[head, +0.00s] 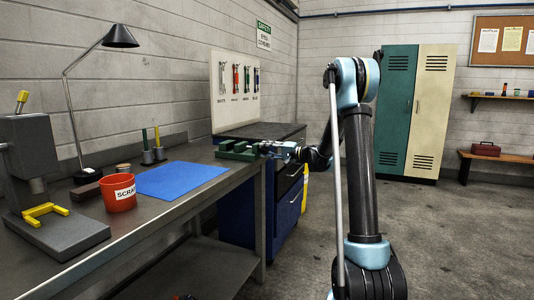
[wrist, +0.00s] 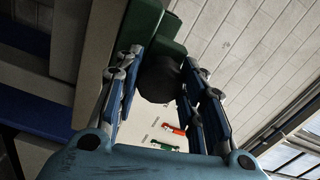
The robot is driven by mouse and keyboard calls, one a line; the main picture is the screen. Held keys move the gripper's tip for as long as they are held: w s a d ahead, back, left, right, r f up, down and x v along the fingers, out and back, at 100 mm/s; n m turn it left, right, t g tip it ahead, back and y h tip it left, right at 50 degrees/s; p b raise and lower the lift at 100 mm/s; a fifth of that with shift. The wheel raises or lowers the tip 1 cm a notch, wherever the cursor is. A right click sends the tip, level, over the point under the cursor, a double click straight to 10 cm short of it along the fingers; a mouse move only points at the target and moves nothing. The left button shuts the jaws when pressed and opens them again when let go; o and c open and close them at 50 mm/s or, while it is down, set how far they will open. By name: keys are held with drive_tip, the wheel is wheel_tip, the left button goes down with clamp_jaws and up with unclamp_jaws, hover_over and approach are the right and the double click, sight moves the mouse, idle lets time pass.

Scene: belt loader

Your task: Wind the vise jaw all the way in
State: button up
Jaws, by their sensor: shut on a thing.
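The green vise (head: 238,150) sits at the far right end of the workbench. My gripper (head: 276,149) is at the vise's right side, level with it. In the wrist view the green vise body (wrist: 140,20) fills the top, beyond my fingers. A dark round knob (wrist: 160,80) on the vise's near end lies between the two fingers of my gripper (wrist: 161,62), and they are shut on it. The jaw gap is too small to make out in the head view, and the jaw faces are hidden in the wrist view.
On the workbench (head: 150,215) are a blue mat (head: 180,178), a red scrap cup (head: 119,192), a desk lamp (head: 120,37) and a grey press (head: 40,200) with yellow parts. A tool board (head: 235,90) stands behind the vise. A blue drawer cabinet (head: 288,205) is below my gripper. The floor at right is clear.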

drive_tip(key=shift+w+d, duration=0.1)
drive_tip(key=shift+w, duration=0.1)
idle(0.3)
drive_tip(key=o, duration=1)
drive_tip(key=shift+f, duration=0.1)
drive_tip(key=shift+o, duration=0.2)
drive_tip(key=shift+s, duration=0.1)
drive_tip(key=v, duration=1.2)
